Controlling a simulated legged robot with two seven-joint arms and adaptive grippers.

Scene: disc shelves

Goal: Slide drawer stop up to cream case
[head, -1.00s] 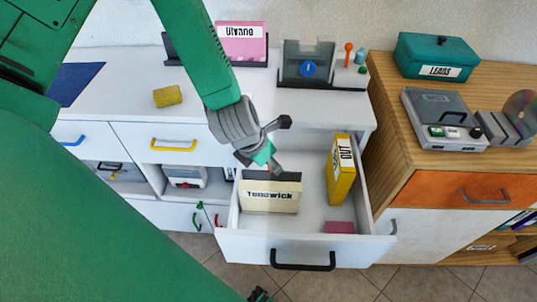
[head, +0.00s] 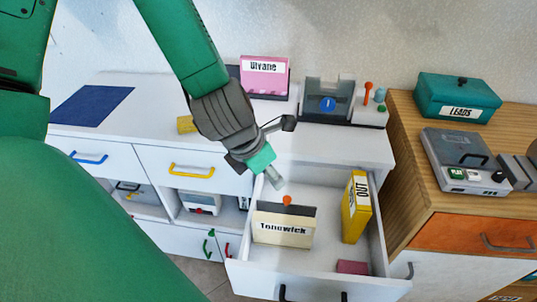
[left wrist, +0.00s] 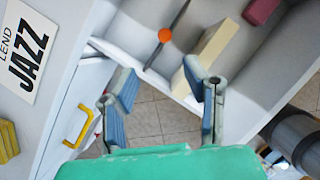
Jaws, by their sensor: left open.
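The cream case (head: 284,230), labelled "Tandwick", stands upright in the open drawer. The drawer stop shows as an orange knob (head: 287,200) just behind it. In the left wrist view, the knob (left wrist: 165,36) sits on a thin dark plate, with a gap between plate and cream case (left wrist: 213,55). My left gripper (head: 274,180) points down above the drawer's back left, behind and left of the knob. In the left wrist view, its fingers (left wrist: 165,92) are spread and empty, with the knob beyond them. My right gripper is out of view.
A yellow case (head: 356,208) stands at the drawer's right, and a pink block (head: 352,267) lies near its front. The drawer walls (head: 378,235) enclose them. The white cabinet top carries a pink case (head: 264,77) and a yellow block (head: 186,124). A wooden cabinet stands right.

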